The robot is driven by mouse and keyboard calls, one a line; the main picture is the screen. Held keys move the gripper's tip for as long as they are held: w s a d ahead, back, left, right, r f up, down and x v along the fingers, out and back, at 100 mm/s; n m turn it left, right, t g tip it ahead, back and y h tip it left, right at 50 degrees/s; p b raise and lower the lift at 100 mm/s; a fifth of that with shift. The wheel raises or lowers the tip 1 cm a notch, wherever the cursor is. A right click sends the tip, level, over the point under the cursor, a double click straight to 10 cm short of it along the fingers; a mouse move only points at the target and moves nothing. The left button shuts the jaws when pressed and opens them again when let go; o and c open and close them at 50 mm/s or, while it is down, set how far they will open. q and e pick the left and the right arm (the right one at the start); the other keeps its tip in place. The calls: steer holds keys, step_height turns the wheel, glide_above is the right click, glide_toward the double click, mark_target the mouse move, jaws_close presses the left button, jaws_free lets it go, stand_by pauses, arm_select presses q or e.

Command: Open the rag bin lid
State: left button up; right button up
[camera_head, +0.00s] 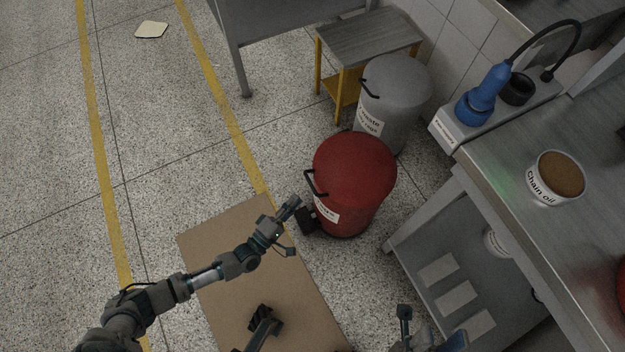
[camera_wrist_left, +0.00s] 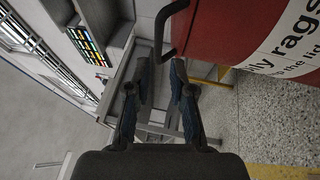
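The red rag bin (camera_head: 350,180) stands on the floor with its red lid (camera_head: 355,160) down. A black handle (camera_head: 311,184) sticks out at its left side, above a white label (camera_head: 326,214). In the left wrist view, the handle (camera_wrist_left: 168,30) is just beyond the fingertips, and the label (camera_wrist_left: 290,45) mentions oily rags and the lid. My left gripper (camera_wrist_left: 161,70) is open, with nothing between its fingers. In the head view, my left gripper (camera_head: 293,208) is beside the bin, below the handle. Parts of my right gripper (camera_head: 428,325) seem to show at the bottom edge; its finger state is unclear.
A grey bin (camera_head: 397,90) stands close behind the red one, near a small table (camera_head: 365,38). A metal workbench (camera_head: 520,170) to the right holds a chain oil can (camera_head: 541,192) and a blue device (camera_head: 484,97). Cardboard (camera_head: 215,255) lies under my left arm.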

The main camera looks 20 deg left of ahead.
mark_target(311, 183)
arm_select(q)
steer(key=shift+b+x, duration=0.75)
steer(key=shift+x, duration=3.25)
steer(key=shift+d, duration=0.15)
jaws_close()
